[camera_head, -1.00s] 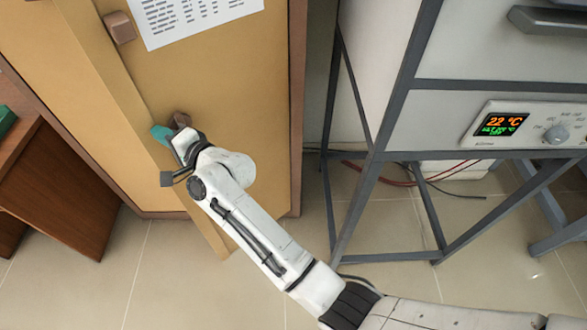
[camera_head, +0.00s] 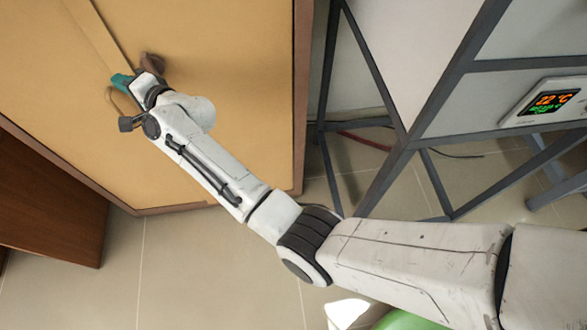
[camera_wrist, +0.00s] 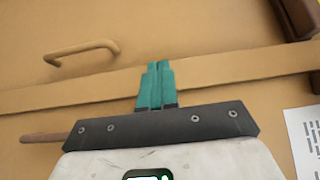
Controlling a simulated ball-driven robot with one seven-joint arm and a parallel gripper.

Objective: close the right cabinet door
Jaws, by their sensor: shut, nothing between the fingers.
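The right cabinet door (camera_head: 225,70) is the tan panel on the right of the cabinet front. It looks flush or nearly flush with the cabinet; a small gap cannot be ruled out. My gripper (camera_head: 120,82) is at the door's left edge, beside a brown handle part (camera_head: 152,62). In the wrist view, the teal fingers (camera_wrist: 155,70) are together and empty, in front of the long tan strip (camera_wrist: 225,75) between the doors. Whether they touch it is unclear. A loop handle (camera_wrist: 82,50) lies beyond the strip.
Right of the cabinet stands a grey metal frame (camera_head: 400,152) with a furnace display (camera_head: 550,103). A brown wooden furniture piece (camera_head: 50,200) is at left. Tiled floor (camera_head: 190,270) is clear below the cabinet. A printed sheet (camera_wrist: 302,142) shows at lower right in the wrist view.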

